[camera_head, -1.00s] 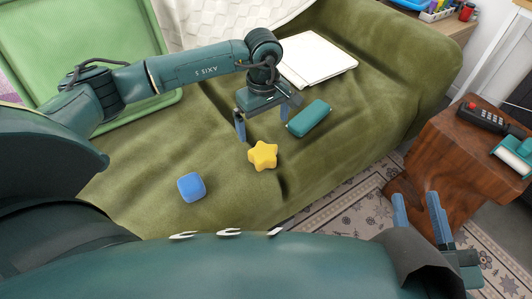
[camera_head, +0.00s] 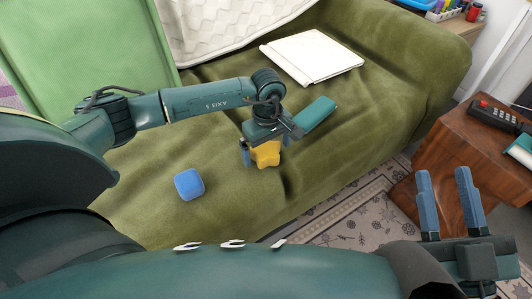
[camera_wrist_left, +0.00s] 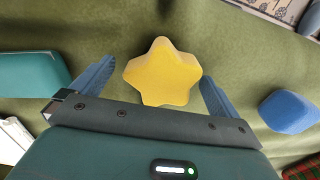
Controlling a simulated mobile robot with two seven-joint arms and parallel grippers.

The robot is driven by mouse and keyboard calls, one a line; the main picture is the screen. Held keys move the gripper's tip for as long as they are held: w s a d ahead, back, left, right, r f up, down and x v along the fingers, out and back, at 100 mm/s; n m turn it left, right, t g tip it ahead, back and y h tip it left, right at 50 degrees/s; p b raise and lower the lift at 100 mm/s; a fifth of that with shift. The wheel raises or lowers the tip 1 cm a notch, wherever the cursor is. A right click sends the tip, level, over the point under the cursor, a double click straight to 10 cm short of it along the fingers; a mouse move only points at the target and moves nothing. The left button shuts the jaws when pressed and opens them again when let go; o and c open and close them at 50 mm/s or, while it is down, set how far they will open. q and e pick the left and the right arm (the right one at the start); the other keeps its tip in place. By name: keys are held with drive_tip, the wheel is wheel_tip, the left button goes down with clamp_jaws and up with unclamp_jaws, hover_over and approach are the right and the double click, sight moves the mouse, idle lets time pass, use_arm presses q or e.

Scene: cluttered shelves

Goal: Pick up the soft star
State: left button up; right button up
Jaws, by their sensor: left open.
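The soft star (camera_head: 268,158) is yellow and lies on the green couch seat. In the left wrist view the star (camera_wrist_left: 162,72) sits between the two blue fingers. My left gripper (camera_head: 265,153) is directly over the star and open, one finger on each side. Gaps show between the star and the fingers in the wrist view. The gripper's body hides part of the star in the head view. My right gripper (camera_head: 444,195) is open and empty at the lower right, in front of the wooden side table.
A blue cube (camera_head: 189,184) lies on the couch left of the star. A teal box (camera_head: 316,115) lies close behind the left gripper. A white book (camera_head: 312,56) is farther back. A wooden side table (camera_head: 450,165) holds a dark phone-like device (camera_head: 494,115).

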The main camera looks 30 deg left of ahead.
use_arm(q)
drive_tip(key=c, duration=1.1)
drive_tip(key=shift+r, duration=0.1)
